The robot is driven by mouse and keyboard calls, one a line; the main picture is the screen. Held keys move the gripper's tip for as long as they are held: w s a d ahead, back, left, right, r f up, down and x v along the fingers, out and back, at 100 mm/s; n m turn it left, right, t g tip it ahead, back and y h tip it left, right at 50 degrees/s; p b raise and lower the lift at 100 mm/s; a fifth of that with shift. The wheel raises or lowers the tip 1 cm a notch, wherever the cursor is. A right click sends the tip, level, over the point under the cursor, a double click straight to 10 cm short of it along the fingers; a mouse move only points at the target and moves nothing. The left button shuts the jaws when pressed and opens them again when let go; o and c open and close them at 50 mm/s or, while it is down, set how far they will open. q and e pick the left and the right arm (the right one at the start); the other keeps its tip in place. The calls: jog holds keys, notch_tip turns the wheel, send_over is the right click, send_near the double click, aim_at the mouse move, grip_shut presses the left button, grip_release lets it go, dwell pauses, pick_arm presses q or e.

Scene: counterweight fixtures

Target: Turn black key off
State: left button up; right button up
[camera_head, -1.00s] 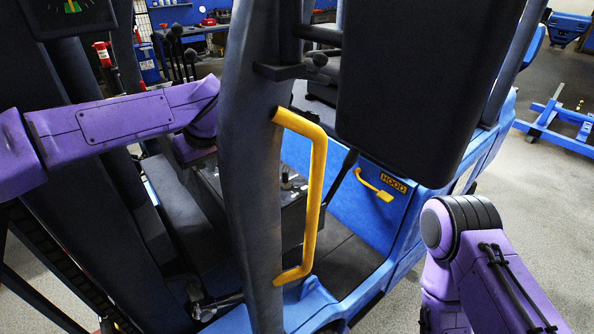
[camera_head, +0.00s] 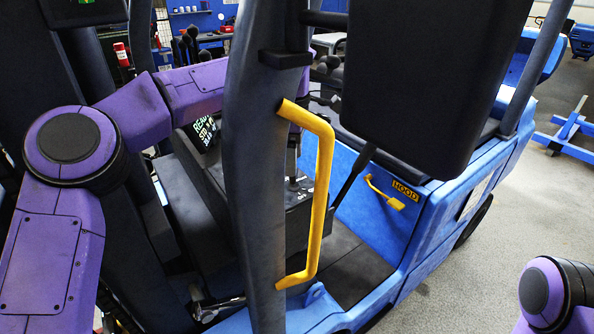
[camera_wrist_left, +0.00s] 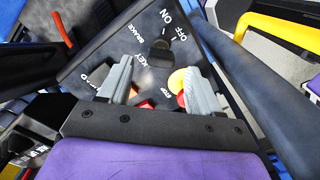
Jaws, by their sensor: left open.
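The black key (camera_wrist_left: 160,52) shows in the left wrist view on a dark control panel (camera_wrist_left: 92,62), below white ON and OFF markings and near the word KEY. It looks like a dark upright knob; its exact turn is hard to tell. My left gripper (camera_wrist_left: 158,72) is open, its two grey fingers pointing at the panel, one on each side of the key and slightly short of it. In the head view my left arm (camera_head: 190,95) passes behind the dark post, which hides most of the gripper. My right arm (camera_head: 545,295) shows only at the lower right corner; its gripper is out of view.
A yellow and red stop button (camera_wrist_left: 178,82) sits beside the right finger. A dark post (camera_head: 252,170) with a yellow grab handle (camera_head: 323,190) stands in front of the panel. A black box (camera_head: 425,85) hangs at the upper right. A lit display (camera_head: 203,132) shows behind the post.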

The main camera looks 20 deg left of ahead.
aim_at(294, 179)
pick_arm(q)
jog(key=shift+d+f, duration=0.1)
jog(key=shift+f, duration=1.8)
jog(key=c, duration=1)
jog(key=shift+c, duration=0.2)
jog(key=shift+n, duration=0.3)
jog(key=n, duration=0.4)
jog(key=shift+n, duration=2.1)
